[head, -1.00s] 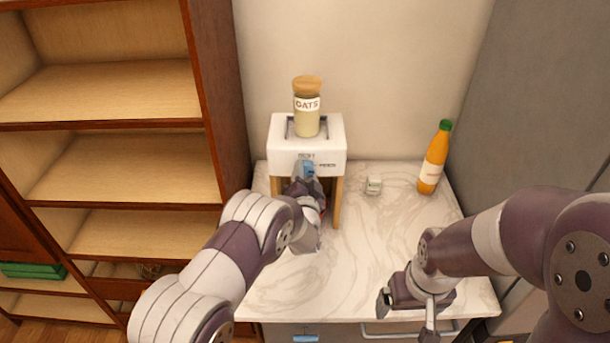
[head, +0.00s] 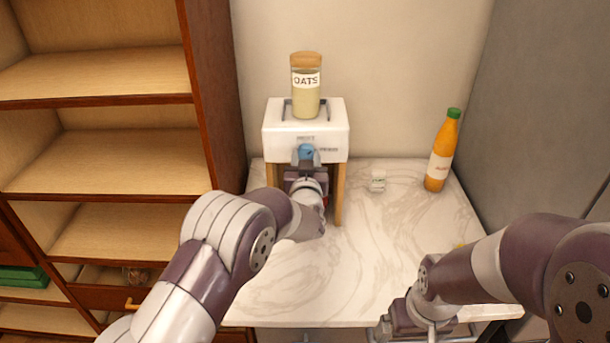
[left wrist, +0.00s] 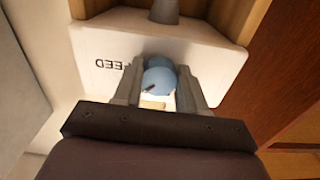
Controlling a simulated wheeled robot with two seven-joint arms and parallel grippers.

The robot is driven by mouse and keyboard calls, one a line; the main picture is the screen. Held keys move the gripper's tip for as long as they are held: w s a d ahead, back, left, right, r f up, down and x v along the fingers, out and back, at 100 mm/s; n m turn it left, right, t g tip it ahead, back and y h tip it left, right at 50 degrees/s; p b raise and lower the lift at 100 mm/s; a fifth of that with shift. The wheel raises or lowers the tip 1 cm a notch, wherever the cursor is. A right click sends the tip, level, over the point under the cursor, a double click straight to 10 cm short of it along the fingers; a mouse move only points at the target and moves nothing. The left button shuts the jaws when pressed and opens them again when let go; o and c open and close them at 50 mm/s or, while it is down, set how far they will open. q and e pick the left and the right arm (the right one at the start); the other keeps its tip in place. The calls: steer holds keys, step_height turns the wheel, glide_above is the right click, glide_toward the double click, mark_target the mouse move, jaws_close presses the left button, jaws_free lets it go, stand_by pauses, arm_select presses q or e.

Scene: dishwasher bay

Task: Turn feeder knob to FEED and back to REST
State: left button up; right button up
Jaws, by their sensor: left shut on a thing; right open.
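The feeder (head: 275,143) is a white box on wooden legs on the counter, with a jar of oats (head: 305,90) on top. Its blue knob (head: 306,152) is on the front face, below a REST label and left of a FEED label. In the left wrist view the round knob (left wrist: 160,78) sits between the fingers, with a small dark mark on it and the FEED label upside down beside it. My left gripper (head: 306,163) is shut on the knob. My right gripper (head: 408,330) is open and empty at the counter's front edge, partly cut off by the frame.
A wooden shelf unit (head: 110,160) rises at the left. The counter's middle is clear.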

arm_select(q)
steer(key=shift+d+n+b, duration=0.15)
steer(key=shift+n+b, duration=2.2)
steer(key=shift+b, duration=0.5)
steer(key=shift+d+n+b, duration=0.1)
steer(key=shift+n+b, duration=2.25)
steer(key=shift+b, duration=0.5)
steer(key=o, duration=1)
steer(key=shift+o, duration=0.3)
steer(key=shift+s+r, duration=0.1)
steer(key=shift+s, duration=0.05)
